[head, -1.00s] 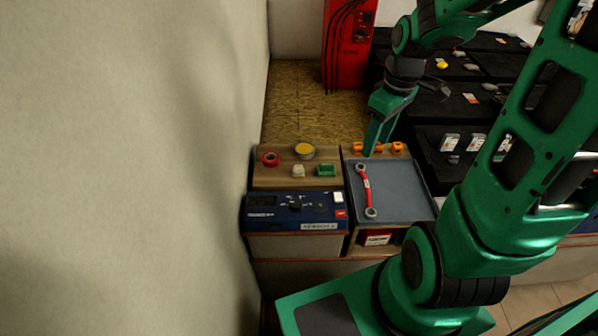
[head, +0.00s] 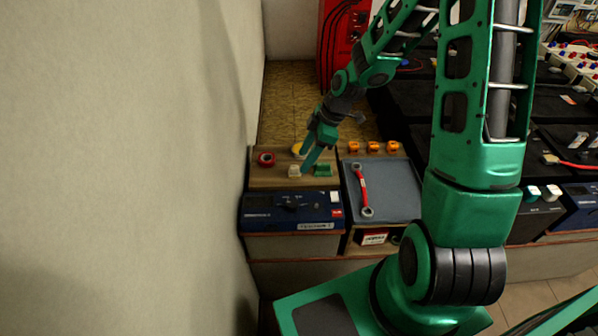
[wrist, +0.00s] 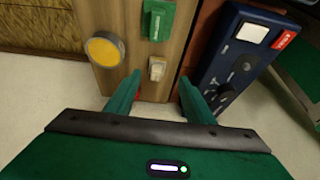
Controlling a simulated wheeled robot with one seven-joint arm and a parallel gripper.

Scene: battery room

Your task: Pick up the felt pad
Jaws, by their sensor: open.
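A small off-white block (head: 294,171), most likely the felt pad, lies on a wooden board (head: 262,181) beside a green piece (head: 323,170). In the wrist view the same off-white block (wrist: 157,68) shows just past the fingertips, in line with the gap between them. My gripper (head: 306,167) is over the board, close to the block, pointing down. In the wrist view its two fingers (wrist: 160,88) are apart with nothing between them. The head view does not show how high the tips are above the board.
A yellow disc (wrist: 104,49) and a red ring (head: 266,159) share the board. A blue device (head: 262,213) stands in front of it. A grey tray (head: 391,189) with a red-handled tool (head: 362,188) is to the right. The wall (head: 120,170) is close on the left.

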